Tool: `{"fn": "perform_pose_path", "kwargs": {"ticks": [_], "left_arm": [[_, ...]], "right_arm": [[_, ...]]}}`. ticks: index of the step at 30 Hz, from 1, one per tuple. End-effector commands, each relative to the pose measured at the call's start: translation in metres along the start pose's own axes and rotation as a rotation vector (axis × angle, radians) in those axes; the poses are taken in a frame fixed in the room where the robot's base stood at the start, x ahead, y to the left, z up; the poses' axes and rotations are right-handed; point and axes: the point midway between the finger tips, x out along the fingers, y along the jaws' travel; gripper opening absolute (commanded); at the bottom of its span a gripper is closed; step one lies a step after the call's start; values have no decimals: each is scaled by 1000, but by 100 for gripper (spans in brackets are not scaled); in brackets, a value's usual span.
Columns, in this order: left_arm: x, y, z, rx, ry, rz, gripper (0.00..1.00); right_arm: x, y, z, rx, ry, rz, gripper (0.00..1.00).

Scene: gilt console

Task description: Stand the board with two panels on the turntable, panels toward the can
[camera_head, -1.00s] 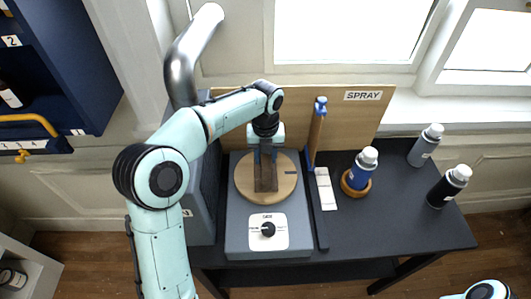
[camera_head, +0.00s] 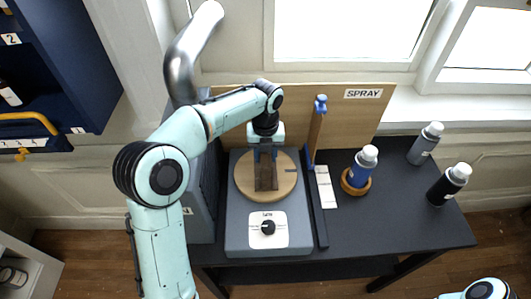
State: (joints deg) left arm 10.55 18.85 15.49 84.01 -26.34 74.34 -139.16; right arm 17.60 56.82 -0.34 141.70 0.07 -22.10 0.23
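A dark brown board (camera_head: 266,182) is on the round wooden turntable (camera_head: 245,187), seen steeply from above. Its panels cannot be made out. My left gripper (camera_head: 265,158) is directly over the far part of this board with its fingers at the board's sides. Whether the fingers press on it is too small to tell. A blue can (camera_head: 360,172) with a pale cap stands in a wooden ring right of the turntable. My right gripper is out of view; only a bit of that arm shows at the lower right.
The turntable sits on a grey base with a dial (camera_head: 268,228). To its right are an upright wooden piece with blue ends (camera_head: 316,130) and a pale strip (camera_head: 327,188). A grey can (camera_head: 424,147) and a black can (camera_head: 447,186) stand farther right. The front right tabletop is clear.

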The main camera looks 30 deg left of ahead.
Motion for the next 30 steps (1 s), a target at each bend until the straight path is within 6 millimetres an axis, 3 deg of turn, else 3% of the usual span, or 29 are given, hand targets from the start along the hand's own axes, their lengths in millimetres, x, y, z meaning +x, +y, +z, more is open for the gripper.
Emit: {"fn": "perform_pose_path", "kwargs": {"ticks": [1, 2, 14, 30], "left_arm": [[0, 0, 0, 0, -1, 0, 56], [0, 0, 0, 0, -1, 0, 66], [-7, 0, 0, 0, -1, -1, 66], [-116, -1, 2, 1, -6, -4, 66]], "right_arm": [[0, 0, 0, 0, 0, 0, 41], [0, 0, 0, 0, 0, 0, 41], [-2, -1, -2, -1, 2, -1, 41], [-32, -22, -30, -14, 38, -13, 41]]}}
